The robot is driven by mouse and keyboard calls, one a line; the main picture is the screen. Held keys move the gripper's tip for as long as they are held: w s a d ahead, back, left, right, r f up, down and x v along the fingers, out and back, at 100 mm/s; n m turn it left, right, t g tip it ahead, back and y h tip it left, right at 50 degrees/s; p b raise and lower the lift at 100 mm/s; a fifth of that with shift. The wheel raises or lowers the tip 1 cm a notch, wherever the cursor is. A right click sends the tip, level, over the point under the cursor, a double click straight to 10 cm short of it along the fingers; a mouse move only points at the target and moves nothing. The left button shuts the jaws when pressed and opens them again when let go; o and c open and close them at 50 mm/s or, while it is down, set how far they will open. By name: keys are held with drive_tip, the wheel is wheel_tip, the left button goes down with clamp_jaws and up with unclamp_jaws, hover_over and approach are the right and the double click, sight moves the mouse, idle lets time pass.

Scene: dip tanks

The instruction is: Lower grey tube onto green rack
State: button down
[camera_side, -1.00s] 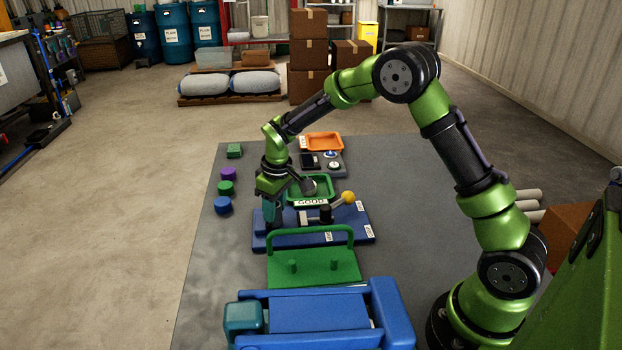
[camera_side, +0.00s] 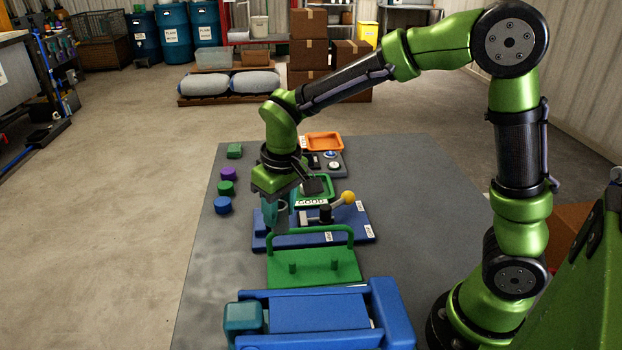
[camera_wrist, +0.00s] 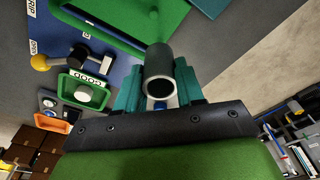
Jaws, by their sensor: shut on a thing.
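My gripper (camera_side: 281,213) has teal fingers shut on the grey tube (camera_side: 283,217) and holds it above the left part of the blue fixture, behind the rack. In the wrist view the tube (camera_wrist: 160,68) sits between the fingers with its open round end showing. The green rack (camera_side: 315,270) lies on the mat in front of the fixture, with two upright pegs and a raised handle bar along its back. Both pegs look bare. Part of the rack shows at the top of the wrist view (camera_wrist: 181,18). How high the tube is above the fixture is hard to tell.
The blue fixture (camera_side: 352,237) carries a lever with a yellow knob (camera_side: 348,198). A green tray marked GOOD (camera_side: 327,188) and an orange tray (camera_side: 324,141) are behind it. A blue machine (camera_side: 320,312) stands in front of the rack. Several coloured pieces line the left.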

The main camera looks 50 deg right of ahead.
drive_tip(key=s+f+m, duration=0.1)
drive_tip(key=s+m, duration=0.1)
drive_tip(key=m, duration=0.1)
hover_over(291, 261)
drive_tip(key=shift+s+f, duration=0.15)
drive_tip(key=shift+f, duration=1.25)
drive_tip(key=shift+s+f, duration=0.1)
drive_tip(key=shift+f, duration=1.3)
drive_tip(key=shift+a+f, duration=0.1)
drive_tip(key=shift+f, duration=2)
idle(0.3)
drive_tip(key=c, duration=0.6)
unclamp_jaws()
drive_tip(key=shift+o, duration=0.2)
drive_tip(key=o, duration=0.4)
